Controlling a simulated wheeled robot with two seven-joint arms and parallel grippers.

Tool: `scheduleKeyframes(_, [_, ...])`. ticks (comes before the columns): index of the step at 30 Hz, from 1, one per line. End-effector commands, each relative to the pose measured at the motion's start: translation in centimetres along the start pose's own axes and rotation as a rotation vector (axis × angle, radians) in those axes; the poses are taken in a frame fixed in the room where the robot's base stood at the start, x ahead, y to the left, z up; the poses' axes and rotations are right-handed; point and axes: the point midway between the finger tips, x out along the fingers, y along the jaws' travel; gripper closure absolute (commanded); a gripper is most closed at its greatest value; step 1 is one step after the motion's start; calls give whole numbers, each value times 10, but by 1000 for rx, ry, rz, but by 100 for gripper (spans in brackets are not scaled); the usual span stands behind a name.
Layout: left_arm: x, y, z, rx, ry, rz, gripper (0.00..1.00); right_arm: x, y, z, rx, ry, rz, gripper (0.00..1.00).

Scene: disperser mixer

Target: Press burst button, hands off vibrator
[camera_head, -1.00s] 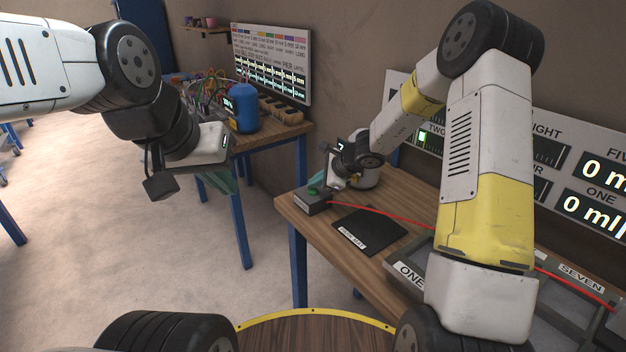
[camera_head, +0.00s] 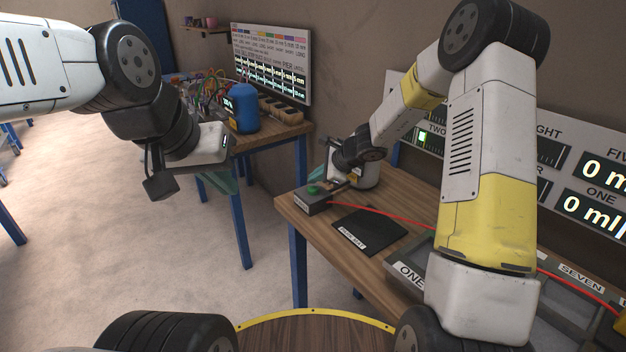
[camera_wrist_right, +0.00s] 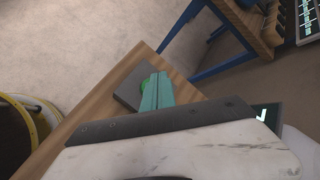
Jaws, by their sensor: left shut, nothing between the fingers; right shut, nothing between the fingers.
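A grey button box (camera_head: 316,204) with a green button (camera_head: 313,189) on top stands at the near left corner of the right table. In the right wrist view the box (camera_wrist_right: 128,92) and part of the green button (camera_wrist_right: 144,86) show beside the teal fingers. My right gripper (camera_wrist_right: 155,88) is shut and empty, its fingers over or next to the button; contact cannot be told. My left gripper (camera_head: 221,182) hangs shut and empty, far left of the box. A flat black pad (camera_head: 370,231) with a label lies right of the box, with no gripper on it.
A red cable (camera_head: 395,213) runs from the box across the table. Grey labelled trays (camera_head: 410,275) lie at the front right. Another table with a blue container (camera_head: 241,108) stands at the back left.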

Motion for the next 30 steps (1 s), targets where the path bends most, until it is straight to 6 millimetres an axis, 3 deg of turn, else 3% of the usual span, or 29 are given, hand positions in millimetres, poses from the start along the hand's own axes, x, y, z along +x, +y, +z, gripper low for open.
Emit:
scheduleKeyframes(5, [0, 0, 0, 0, 0, 0, 100, -1, -1, 1, -2, 0, -1, 100])
scheduleKeyframes(21, [0, 0, 0, 0, 0, 0, 100, -34, -25, 25, -3, -1, -1, 100])
scheduleKeyframes(30, [0, 0, 0, 0, 0, 0, 100, -35, -26, 25, 1, 0, 0, 100])
